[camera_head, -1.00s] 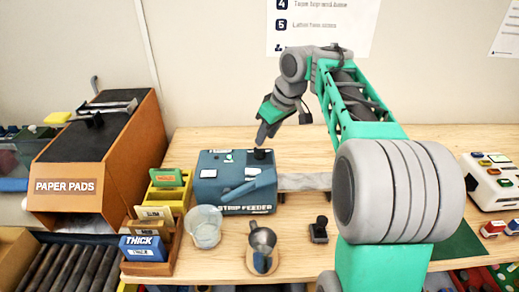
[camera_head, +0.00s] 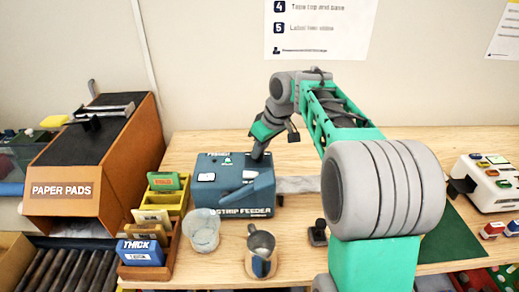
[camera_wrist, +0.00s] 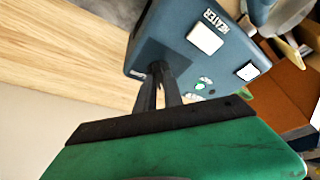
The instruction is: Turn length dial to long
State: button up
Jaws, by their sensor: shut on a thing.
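The blue strip feeder (camera_head: 235,205) stands on the wooden bench, with white keys and a green mark on its top. It also shows in the wrist view (camera_wrist: 175,25). My gripper (camera_head: 258,157) points down at the back right corner of its top, where a small black dial sits. In the wrist view my fingers (camera_wrist: 160,72) reach the feeder's surface close together, shut on the dial. The dial is almost wholly hidden between the fingertips, and its setting cannot be read.
A clear cup (camera_head: 201,231) and a metal jug (camera_head: 260,248) stand in front of the feeder. A yellow and brown card rack (camera_head: 176,200) and the paper pads box (camera_head: 100,165) are to the left. A small black object (camera_head: 318,232) stands to the right.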

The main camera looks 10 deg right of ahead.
jog(key=shift+m+b, duration=0.3)
jog(key=shift+m, duration=0.1)
grip_shut()
jog(key=m+h+b, duration=0.1)
jog(key=m+b, duration=0.1)
jog(key=m, duration=0.1)
jog(key=shift+a+t, duration=0.2)
jog(key=shift+t, duration=0.2)
jog(key=m+h, duration=0.1)
jog(key=m, duration=0.1)
jog(key=m+h, duration=0.1)
jog(key=m, duration=0.2)
jog(key=shift+a+r, duration=0.15)
jog(key=shift+r, duration=0.05)
jog(key=m+h+p, duration=0.1)
jog(key=m, duration=0.1)
jog(key=m+h+p, duration=0.1)
jog(key=m+p, duration=0.1)
jog(key=shift+a+r+m+g, duration=0.1)
jog(key=shift+r+m+g, duration=0.05)
jog(key=shift+m+g, duration=0.15)
jog(key=shift+w+f+m+g+h+p, duration=0.1)
jog(key=shift+m+g+h+p, duration=0.2)
jog(key=shift+m+p, duration=0.8)
jog(key=shift+w+f+m+g+h+p, duration=0.1)
jog(key=shift+m+g+h+p, duration=0.2)
jog(key=shift+m+p, duration=0.8)
jog(key=o, duration=0.7)
grip_release()
jog(key=shift+f, duration=0.1)
